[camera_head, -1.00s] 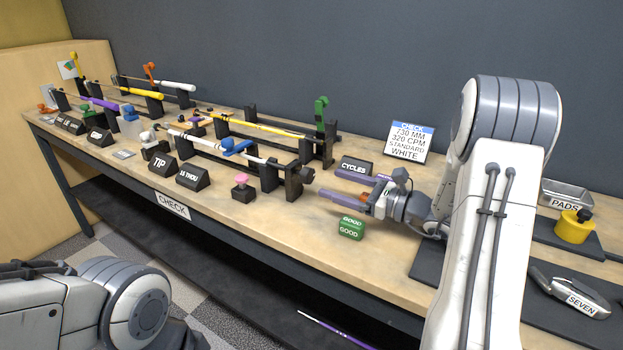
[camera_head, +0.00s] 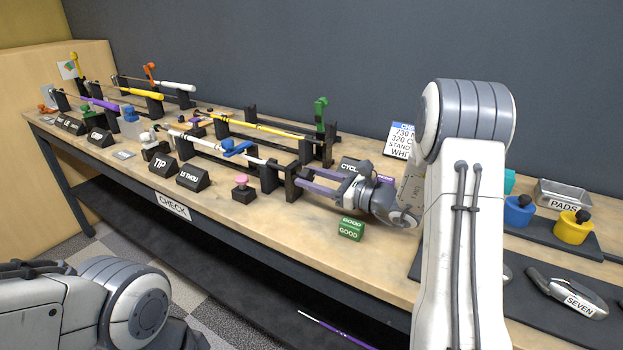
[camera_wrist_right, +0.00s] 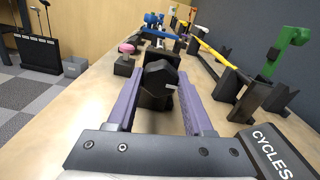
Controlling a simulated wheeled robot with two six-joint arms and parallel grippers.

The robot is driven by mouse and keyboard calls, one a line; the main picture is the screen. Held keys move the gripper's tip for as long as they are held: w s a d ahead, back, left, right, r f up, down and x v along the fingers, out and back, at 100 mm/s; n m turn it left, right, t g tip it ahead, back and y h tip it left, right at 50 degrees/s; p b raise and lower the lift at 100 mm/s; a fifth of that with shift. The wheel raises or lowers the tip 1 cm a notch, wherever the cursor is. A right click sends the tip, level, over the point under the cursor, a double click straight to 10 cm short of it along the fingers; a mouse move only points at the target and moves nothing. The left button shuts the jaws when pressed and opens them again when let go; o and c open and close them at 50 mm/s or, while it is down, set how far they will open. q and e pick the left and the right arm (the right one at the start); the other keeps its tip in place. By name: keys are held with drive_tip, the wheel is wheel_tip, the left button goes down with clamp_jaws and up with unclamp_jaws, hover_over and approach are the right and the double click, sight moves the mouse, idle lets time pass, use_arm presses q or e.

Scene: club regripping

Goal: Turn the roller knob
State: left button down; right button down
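The roller knob (camera_wrist_right: 160,76) is a dark, faceted knob on the near end of a black stand (camera_wrist_right: 152,98) in the right wrist view. My right gripper (camera_wrist_right: 160,84) is open, with one purple finger on each side of the knob and gaps visible between. In the head view the right gripper (camera_head: 308,181) reaches the right end of the black roller stand (camera_head: 292,182), and its fingers largely hide the knob there. A shaft with a blue clamp (camera_head: 236,148) lies along this stand. My left gripper is out of view; only part of the left arm shows at lower left.
A pink button (camera_head: 242,181) on a black block stands left of the gripper. A green GOOD block (camera_head: 350,229) lies just in front of it. The CYCLES sign (camera_wrist_right: 276,152) is close beside the right finger. A green-handled stand (camera_head: 321,118) rises behind.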

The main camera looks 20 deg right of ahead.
drive_tip(key=shift+f+n+b, duration=0.15)
drive_tip(key=shift+n+b, duration=0.15)
drive_tip(key=shift+b, duration=0.35)
drive_tip(key=n+b, duration=0.2)
drive_tip(key=b, duration=0.2)
drive_tip(key=n+b, duration=0.3)
drive_tip(key=b, duration=0.1)
drive_tip(key=shift+f+n+b, duration=0.2)
drive_tip(key=shift+n+b, duration=0.1)
drive_tip(key=shift+b, duration=0.1)
drive_tip(key=shift+r+n+b, duration=0.2)
drive_tip(key=shift+n+b, duration=0.7)
drive_tip(key=shift+b, duration=0.35)
drive_tip(key=shift+c, duration=1.4)
unclamp_jaws()
drive_tip(key=shift+r, duration=0.1)
drive_tip(key=v, duration=1)
drive_tip(key=shift+s+d+p, duration=0.15)
drive_tip(key=shift+s+p, duration=0.1)
drive_tip(key=shift+p, duration=0.05)
